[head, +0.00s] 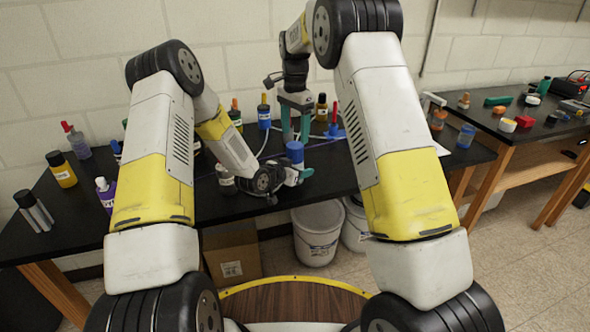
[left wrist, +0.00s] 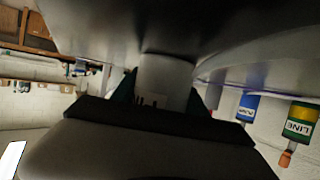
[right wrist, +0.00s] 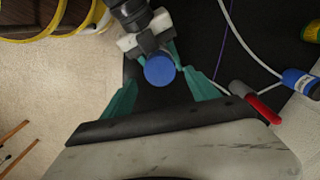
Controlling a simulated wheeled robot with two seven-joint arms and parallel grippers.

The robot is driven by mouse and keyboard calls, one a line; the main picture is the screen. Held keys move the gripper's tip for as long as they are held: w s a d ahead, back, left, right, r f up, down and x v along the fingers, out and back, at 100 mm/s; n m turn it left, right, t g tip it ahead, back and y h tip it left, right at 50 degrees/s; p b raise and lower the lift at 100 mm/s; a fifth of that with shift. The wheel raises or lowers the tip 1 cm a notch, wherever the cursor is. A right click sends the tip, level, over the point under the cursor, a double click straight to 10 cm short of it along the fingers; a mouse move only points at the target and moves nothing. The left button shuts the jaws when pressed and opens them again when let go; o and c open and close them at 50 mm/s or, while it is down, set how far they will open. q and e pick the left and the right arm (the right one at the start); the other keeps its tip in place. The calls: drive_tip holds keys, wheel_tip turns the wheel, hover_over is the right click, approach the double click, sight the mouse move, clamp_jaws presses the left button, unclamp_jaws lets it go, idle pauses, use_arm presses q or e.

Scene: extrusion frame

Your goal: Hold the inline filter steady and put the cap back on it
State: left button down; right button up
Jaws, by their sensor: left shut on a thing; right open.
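The inline filter (left wrist: 165,82) shows as a pale body with dark markings in the left wrist view. My left gripper (head: 297,176) is shut on it over the front edge of the black table. A blue cap (head: 295,153) stands upright at the top of the held filter in the head view. I cannot tell whether it is fully seated. My right gripper (head: 296,138) is open, pointing down just above the cap. In the right wrist view the round top of the cap (right wrist: 159,70) shows between the teal fingers. The filter body is hidden below it there.
A blue bottle (head: 264,117) and a red-tipped tool (head: 334,115) stand behind the grippers, with a white hose (right wrist: 248,35) nearby. Several bottles line the table's left part. White buckets (head: 318,235) and a cardboard box (head: 232,262) sit below the front edge.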

sight(295, 145)
drive_tip(key=n, duration=0.9)
drive_tip(key=shift+f, duration=4)
drive_tip(key=c, duration=1.5)
drive_tip(key=shift+m, duration=0.9)
drive_tip(key=o, duration=1.7)
drive_tip(key=shift+c, duration=0.2)
